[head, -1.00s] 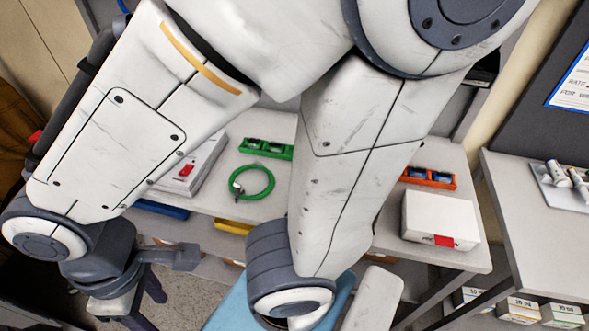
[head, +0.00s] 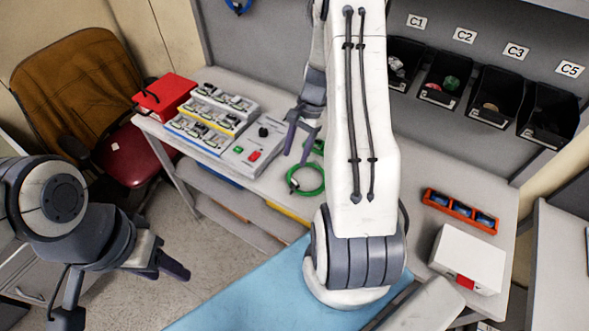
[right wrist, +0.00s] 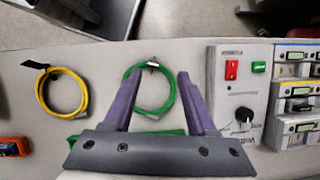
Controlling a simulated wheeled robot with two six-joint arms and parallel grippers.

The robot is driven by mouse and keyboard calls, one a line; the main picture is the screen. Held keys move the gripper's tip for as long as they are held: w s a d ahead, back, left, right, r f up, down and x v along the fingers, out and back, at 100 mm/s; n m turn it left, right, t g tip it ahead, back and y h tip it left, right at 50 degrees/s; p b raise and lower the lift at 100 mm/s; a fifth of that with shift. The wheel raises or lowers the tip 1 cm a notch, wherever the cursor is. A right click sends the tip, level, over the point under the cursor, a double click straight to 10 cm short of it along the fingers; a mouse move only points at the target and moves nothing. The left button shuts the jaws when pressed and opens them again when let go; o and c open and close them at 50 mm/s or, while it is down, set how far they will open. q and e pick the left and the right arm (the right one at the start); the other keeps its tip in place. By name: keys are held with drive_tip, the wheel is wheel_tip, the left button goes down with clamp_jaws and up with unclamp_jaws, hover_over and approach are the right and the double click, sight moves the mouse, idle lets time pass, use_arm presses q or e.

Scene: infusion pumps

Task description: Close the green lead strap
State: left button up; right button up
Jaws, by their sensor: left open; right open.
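The green lead (head: 307,193) lies coiled on the grey bench in the head view, just below my right gripper (head: 299,143). In the right wrist view the green lead (right wrist: 170,98) shows between and beyond the two purple fingers of my right gripper (right wrist: 159,75), which are spread apart with nothing held. A small whitish and dark piece, seemingly the strap (right wrist: 152,64), sits on the far side of the coil. Whether it is fastened is too small to tell. My left gripper (head: 120,290) is open and empty at the lower left, off the bench over the floor.
A yellow lead (right wrist: 42,88) lies left of the green one in the right wrist view. A grey control box (head: 253,147) and a red box (head: 165,95) stand left on the bench. An orange tray (head: 460,212) and a white box (head: 468,258) are at the right.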

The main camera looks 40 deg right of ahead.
sight(294, 180)
drive_tip(key=shift+m, duration=0.6)
drive_tip(key=p+x, duration=0.1)
drive_tip(key=x, duration=0.2)
drive_tip(key=d+p+x, duration=0.1)
drive_tip(key=x, duration=0.2)
drive_tip(key=d+p+x, duration=0.1)
drive_tip(key=x, duration=0.2)
drive_tip(key=shift+s+f, duration=0.35)
drive_tip(key=shift+f, duration=0.3)
drive_tip(key=shift+a+f+p, duration=0.25)
drive_tip(key=shift+f+p, duration=0.05)
drive_tip(key=shift+f, duration=0.2)
clamp_jaws()
drive_tip(key=shift+d, duration=0.1)
